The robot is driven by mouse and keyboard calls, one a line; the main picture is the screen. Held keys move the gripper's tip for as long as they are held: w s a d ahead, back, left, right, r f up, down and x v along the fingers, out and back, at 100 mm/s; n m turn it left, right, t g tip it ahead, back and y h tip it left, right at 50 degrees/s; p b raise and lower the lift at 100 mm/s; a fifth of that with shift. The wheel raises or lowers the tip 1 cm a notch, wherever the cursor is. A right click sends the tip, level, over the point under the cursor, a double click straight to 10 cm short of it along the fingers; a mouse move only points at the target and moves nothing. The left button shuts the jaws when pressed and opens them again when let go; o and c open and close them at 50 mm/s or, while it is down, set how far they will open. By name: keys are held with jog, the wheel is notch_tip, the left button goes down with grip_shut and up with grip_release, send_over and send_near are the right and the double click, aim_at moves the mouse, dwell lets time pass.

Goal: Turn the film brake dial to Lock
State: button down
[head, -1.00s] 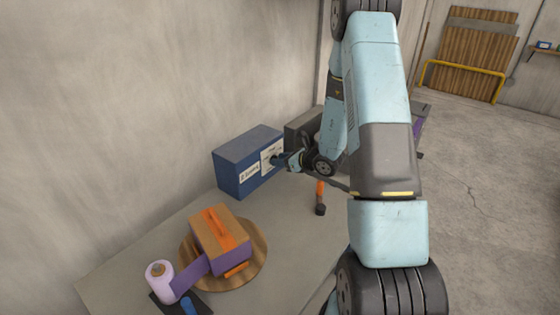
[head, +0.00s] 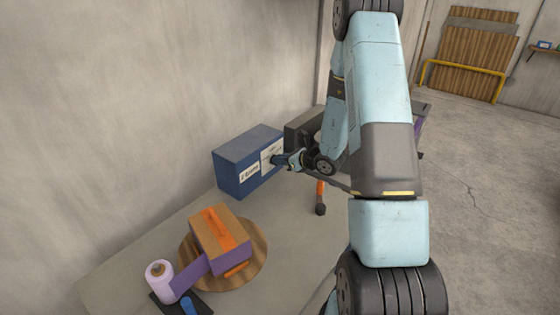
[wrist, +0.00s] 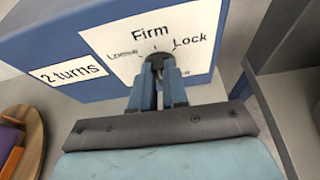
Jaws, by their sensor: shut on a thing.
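The blue box (head: 237,153) stands on the bench against the wall, with a white dial plate (wrist: 203,52) on its front. In the wrist view the plate reads Loose at left, Firm at top and Lock at right; another label at lower right is partly hidden. The small dark film brake dial (wrist: 157,60) sits at the middle of the plate. My gripper (wrist: 158,74) is shut on the dial, its fingers covering much of it. In the head view my gripper (head: 280,160) meets the box front. I cannot tell clearly which word the dial points at.
A "2 turns" label (wrist: 71,71) is beside the plate. An orange-taped carton (head: 222,238) sits on a round wooden turntable (head: 258,262), with a purple film roll (head: 159,280) in front. Grey bench surface between is clear.

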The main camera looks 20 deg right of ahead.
jog(key=m+y, duration=0.1)
jog(key=m+g, duration=0.1)
jog(key=m, duration=0.1)
jog(key=shift+w+d+f+y, duration=0.15)
jog(key=shift+w+d+y, duration=0.05)
jog(key=shift+d+y, duration=0.2)
jog(key=m, duration=0.1)
jog(key=m+y, duration=0.2)
jog(key=shift+w+d+f+g, duration=0.15)
jog(key=shift+d+f+g, duration=0.1)
jog(key=shift+g, duration=0.15)
jog(key=shift+m, duration=0.3)
jog(key=c, duration=1.1)
grip_release()
jog(key=shift+c, duration=0.2)
jog(key=v, duration=1.3)
jog(key=shift+d, duration=0.35)
